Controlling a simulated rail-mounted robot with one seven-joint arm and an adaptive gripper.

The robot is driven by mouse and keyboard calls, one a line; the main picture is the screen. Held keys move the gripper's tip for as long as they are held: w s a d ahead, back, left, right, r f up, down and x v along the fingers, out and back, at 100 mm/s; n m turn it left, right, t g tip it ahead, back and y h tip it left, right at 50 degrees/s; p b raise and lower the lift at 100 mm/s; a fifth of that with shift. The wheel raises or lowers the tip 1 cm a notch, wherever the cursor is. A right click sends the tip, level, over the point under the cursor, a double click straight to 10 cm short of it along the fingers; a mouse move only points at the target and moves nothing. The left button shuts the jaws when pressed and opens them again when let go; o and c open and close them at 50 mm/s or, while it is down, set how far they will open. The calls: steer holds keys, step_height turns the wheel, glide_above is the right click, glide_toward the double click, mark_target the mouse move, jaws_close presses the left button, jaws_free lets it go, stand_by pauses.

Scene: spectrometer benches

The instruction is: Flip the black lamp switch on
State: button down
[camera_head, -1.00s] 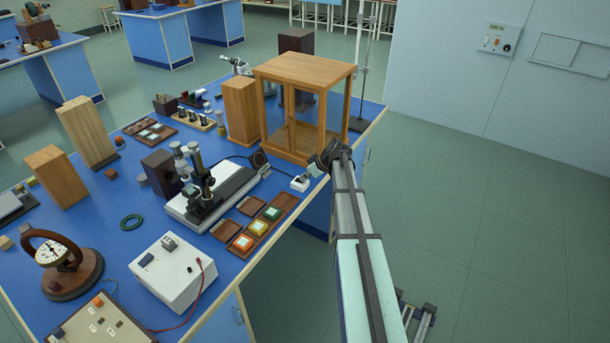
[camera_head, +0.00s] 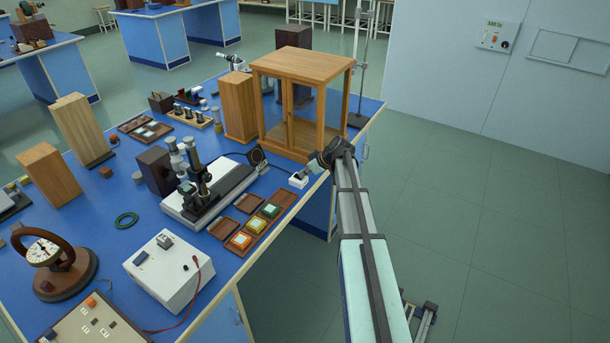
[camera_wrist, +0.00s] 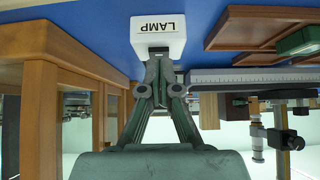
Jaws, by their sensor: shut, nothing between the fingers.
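A small white box (camera_head: 298,182) sits on the blue bench near its right edge, in front of the wooden cabinet. In the wrist view this box (camera_wrist: 158,36) carries the upside-down label LAMP. My gripper (camera_head: 309,172) is right at the box. In the wrist view my gripper's fingertips (camera_wrist: 158,62) are together and empty, at the near side of the box. A small dark part shows where the tips meet the box. The black switch itself is mostly hidden by the fingers, so I cannot tell its position or whether the tips touch it.
A glass-sided wooden cabinet (camera_head: 303,62) stands just behind the box. An instrument on a grey base (camera_head: 174,207) and a wooden tray with coloured samples (camera_head: 241,257) lie to the left. A dark lamp housing (camera_head: 258,157) is nearby. The floor to the right is open.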

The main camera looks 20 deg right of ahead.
steer(key=shift+r, duration=0.4)
steer(key=shift+r, duration=0.1)
steer(key=shift+r, duration=0.2)
steer(key=b+v, duration=0.3)
steer(key=v, duration=0.9)
steer(key=shift+s+r, duration=0.2)
steer(key=shift+r, duration=0.1)
steer(key=shift+d, duration=0.1)
